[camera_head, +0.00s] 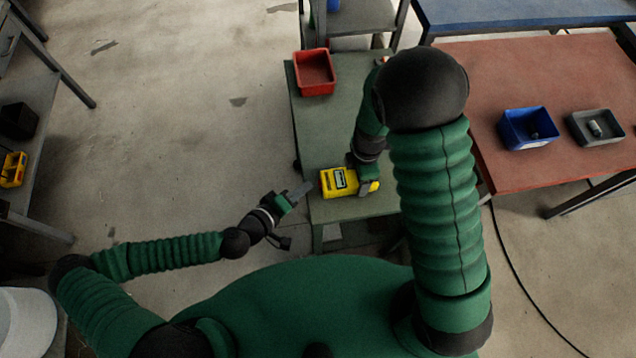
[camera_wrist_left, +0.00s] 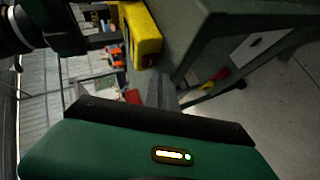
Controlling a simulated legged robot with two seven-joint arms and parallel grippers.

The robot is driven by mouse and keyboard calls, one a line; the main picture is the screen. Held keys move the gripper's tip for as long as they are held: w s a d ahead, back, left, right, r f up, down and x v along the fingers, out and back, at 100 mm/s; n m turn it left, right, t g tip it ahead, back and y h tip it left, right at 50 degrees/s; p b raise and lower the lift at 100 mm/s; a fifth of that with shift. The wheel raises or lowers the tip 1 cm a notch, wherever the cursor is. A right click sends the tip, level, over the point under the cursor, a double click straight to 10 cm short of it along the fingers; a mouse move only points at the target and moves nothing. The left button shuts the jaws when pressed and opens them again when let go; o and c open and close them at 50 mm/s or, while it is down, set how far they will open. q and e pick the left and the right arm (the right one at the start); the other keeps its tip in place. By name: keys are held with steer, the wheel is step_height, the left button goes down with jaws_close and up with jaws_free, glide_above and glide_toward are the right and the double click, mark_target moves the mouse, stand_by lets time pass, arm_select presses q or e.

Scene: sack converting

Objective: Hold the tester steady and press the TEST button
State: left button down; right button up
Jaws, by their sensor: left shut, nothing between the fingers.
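The yellow tester (camera_head: 338,182) with a small display lies at the near left part of the green table. It also shows in the left wrist view (camera_wrist_left: 142,35), at the top. My left gripper (camera_head: 302,190) is shut and empty, with its tips just left of the tester and a small gap apparent between them. My right gripper (camera_head: 367,174) is at the right end of the tester and covers part of it. Its fingers are mostly hidden, so I cannot tell whether they are closed on the tester. I cannot make out the TEST button.
The green table (camera_head: 335,120) carries a red bin (camera_head: 315,72) at its far left corner. A reddish table (camera_head: 540,85) to the right holds a blue bin (camera_head: 528,128) and a grey tray (camera_head: 596,127). The floor left of the green table is open.

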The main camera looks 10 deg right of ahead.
stand_by(0.4)
arm_select(q)
steer(key=shift+d+r, duration=0.1)
steer(key=shift+d, duration=0.35)
steer(key=shift+d, duration=0.5)
stand_by(0.5)
stand_by(0.3)
steer(key=shift+a, duration=0.95)
steer(key=a, duration=0.5)
stand_by(1.5)
